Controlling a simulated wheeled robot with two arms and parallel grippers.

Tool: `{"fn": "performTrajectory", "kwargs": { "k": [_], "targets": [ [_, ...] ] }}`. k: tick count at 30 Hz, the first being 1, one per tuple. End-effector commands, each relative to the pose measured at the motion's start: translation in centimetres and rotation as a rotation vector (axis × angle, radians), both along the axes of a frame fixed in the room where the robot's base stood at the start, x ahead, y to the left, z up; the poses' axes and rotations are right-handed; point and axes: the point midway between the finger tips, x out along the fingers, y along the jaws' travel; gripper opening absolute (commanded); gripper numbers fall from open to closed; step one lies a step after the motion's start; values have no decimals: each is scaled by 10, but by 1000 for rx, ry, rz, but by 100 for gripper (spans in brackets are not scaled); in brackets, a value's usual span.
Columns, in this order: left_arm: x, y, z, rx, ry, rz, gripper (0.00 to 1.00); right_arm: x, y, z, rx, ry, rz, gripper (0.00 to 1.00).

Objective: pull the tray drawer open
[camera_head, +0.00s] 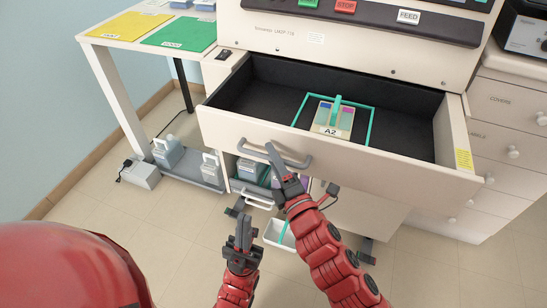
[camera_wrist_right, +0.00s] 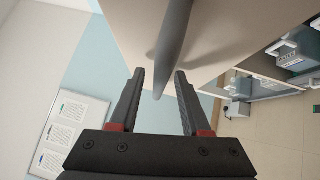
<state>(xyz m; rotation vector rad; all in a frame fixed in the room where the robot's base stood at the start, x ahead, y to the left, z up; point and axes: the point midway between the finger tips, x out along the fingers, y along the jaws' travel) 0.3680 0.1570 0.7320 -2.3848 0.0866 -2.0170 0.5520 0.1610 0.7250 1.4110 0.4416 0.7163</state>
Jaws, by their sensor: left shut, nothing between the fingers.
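The tray drawer (camera_head: 385,165) stands open out of the white machine, showing its dark inside. A slide rack labelled A2 (camera_head: 331,132) sits in it within a teal outline. The grey drawer handle (camera_head: 294,163) is on the left part of the drawer front. In the right wrist view the handle (camera_wrist_right: 172,50) reaches between the parted fingertips, with gaps visible on both sides. My left gripper (camera_head: 243,217) is shut and empty, below the drawer and apart from it.
A white table (camera_head: 107,40) with yellow and green mats stands at the back left. A lower shelf (camera_head: 195,177) holds several containers. A white bin (camera_head: 279,235) is below the drawer. A drawer cabinet (camera_head: 508,150) stands close on the right.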

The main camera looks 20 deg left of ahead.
Motion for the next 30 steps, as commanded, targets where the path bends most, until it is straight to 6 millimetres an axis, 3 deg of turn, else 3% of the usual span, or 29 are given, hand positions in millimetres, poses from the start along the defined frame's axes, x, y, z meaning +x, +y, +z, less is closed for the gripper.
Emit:
{"fn": "performTrajectory", "kwargs": {
  "k": [10, 24, 30],
  "targets": [
    [0, 0, 4, 0, 0, 0, 0, -11, -13, -3, -3, 2, -2, 47],
    [0, 0, 26, 0, 0, 0, 0, -87, -84, -15, -2, 6, -4, 47],
    [0, 0, 43, 0, 0, 0, 0, -109, -107, -19, -1, 6, -6, 47]
  ]
}}
